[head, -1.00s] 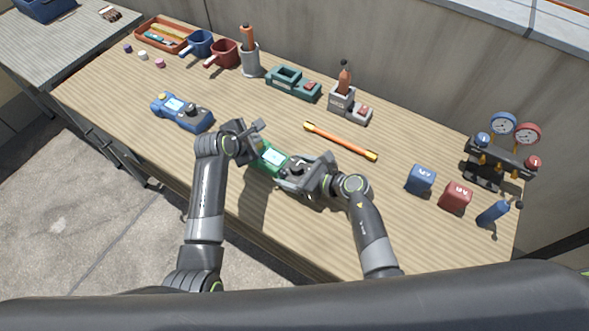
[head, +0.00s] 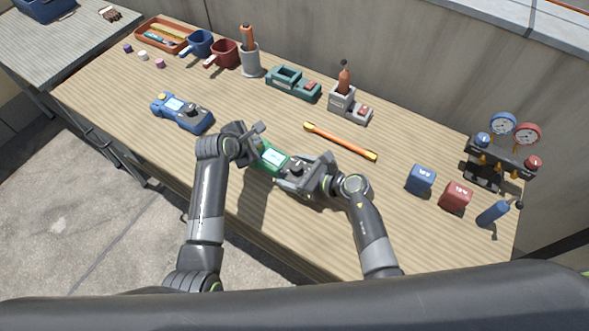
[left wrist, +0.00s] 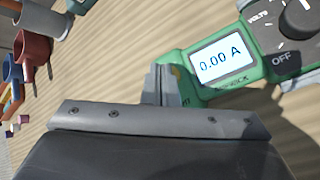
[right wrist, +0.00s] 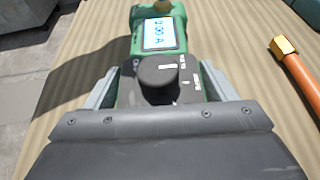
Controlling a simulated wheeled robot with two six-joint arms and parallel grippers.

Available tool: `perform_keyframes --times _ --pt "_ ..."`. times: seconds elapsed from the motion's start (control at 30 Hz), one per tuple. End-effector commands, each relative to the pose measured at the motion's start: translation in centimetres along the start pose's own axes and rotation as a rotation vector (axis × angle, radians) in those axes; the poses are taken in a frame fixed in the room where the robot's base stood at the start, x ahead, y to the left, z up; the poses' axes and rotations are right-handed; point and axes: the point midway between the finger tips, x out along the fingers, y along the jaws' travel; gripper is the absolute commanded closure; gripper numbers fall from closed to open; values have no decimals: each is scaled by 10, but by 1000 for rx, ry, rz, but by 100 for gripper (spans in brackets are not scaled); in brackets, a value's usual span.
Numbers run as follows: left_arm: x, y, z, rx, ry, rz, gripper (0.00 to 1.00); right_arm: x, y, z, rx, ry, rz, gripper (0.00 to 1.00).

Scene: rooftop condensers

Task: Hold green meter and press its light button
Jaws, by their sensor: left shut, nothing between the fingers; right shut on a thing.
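The green meter (head: 272,157) is in the middle of the wooden bench. Its lit display reads 0.00 A in the left wrist view (left wrist: 218,59). My right gripper (head: 298,174) is shut on the meter around its dark dial part, with a finger on each side of the dial (right wrist: 158,75). My left gripper (head: 256,139) is shut and empty at the meter's display end. In the left wrist view its closed fingertips (left wrist: 166,75) are right beside the meter's end.
A blue meter (head: 182,111) lies to the left. An orange bar with yellow ends (head: 340,141) lies behind the green meter. Blue (head: 420,179) and red (head: 455,197) blocks and a gauge manifold (head: 500,155) stand right. Mugs, holders and a tray (head: 150,38) line the back.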

Motion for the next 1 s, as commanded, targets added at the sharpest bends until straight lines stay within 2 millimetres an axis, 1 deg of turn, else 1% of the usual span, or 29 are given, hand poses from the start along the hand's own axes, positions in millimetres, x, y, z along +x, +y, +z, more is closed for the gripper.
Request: perform_keyframes --times 0.53,0.83,1.0 --pt "1 -1 -1 0 0 0 100 0 0 0 1 1 0 59" --pt "-5 4 4 1 -1 1 100 0 0 0 1 1 0 59" --pt "-6 4 4 0 -1 0 100 0 0 0 1 1 0 59"
